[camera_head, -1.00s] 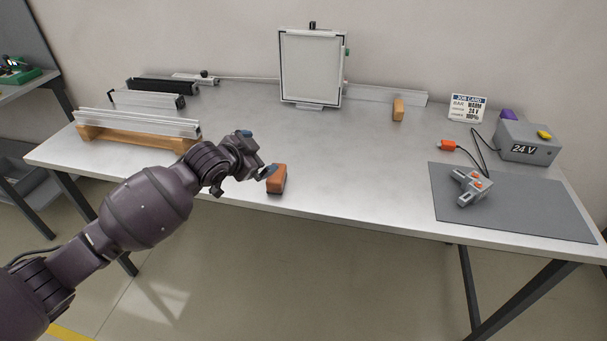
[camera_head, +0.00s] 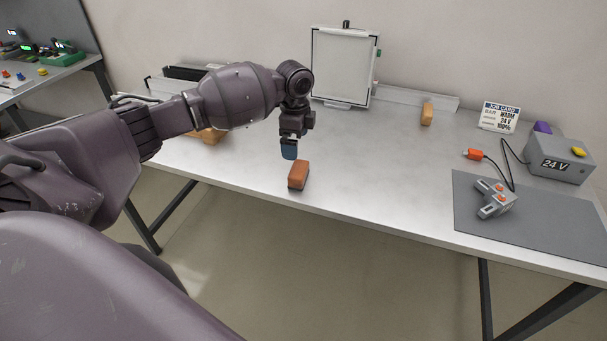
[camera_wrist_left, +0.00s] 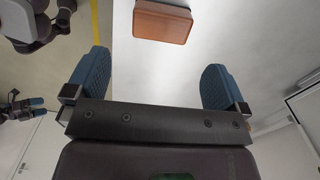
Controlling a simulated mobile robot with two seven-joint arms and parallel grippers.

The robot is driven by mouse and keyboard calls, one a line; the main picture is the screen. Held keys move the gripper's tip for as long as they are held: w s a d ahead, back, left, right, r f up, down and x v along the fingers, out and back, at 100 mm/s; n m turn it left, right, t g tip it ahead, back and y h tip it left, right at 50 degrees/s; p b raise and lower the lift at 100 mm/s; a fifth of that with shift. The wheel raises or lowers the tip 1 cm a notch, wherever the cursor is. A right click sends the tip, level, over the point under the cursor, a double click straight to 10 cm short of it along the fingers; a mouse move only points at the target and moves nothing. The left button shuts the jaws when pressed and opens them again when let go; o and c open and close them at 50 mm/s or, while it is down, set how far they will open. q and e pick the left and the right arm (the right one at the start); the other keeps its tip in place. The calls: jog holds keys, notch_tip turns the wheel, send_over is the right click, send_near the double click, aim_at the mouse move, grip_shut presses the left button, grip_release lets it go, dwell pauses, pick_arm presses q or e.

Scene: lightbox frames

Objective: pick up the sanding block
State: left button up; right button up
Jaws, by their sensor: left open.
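The sanding block (camera_head: 299,175) is an orange-brown block lying near the front edge of the table. It also shows at the top of the left wrist view (camera_wrist_left: 162,22), cut by the frame edge. My left gripper (camera_head: 289,150) points down, just above and slightly left of the block in the head view. In the left wrist view its two blue fingers (camera_wrist_left: 155,82) are wide apart with nothing between them. The block lies beyond the fingertips, not between them. A dark part with blue fingers, seemingly my right gripper (camera_wrist_left: 25,108), shows small at the left edge; its opening is unclear.
A tan block (camera_head: 427,113) stands at the back by a metal rail. A framed white panel (camera_head: 342,68) stands behind my gripper. A grey mat (camera_head: 540,221) with a grey device (camera_head: 494,200) and a 24 V box (camera_head: 556,161) is at right. The table's middle is clear.

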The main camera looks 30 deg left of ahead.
aim_at(299, 169)
pick_arm(q)
jog(key=shift+f, duration=0.5)
notch_tip(299, 169, down, 4)
jog(key=shift+r, duration=0.25)
jog(key=shift+w+d+f, duration=0.1)
jog(key=shift+d+f, duration=0.05)
jog(key=shift+f, duration=1)
notch_tip(299, 169, down, 4)
jog(key=shift+w+d+r+b, duration=0.1)
jog(key=shift+w+b, duration=0.05)
jog(key=shift+b, duration=0.3)
jog(key=c, duration=0.7)
jog(key=shift+o, duration=0.2)
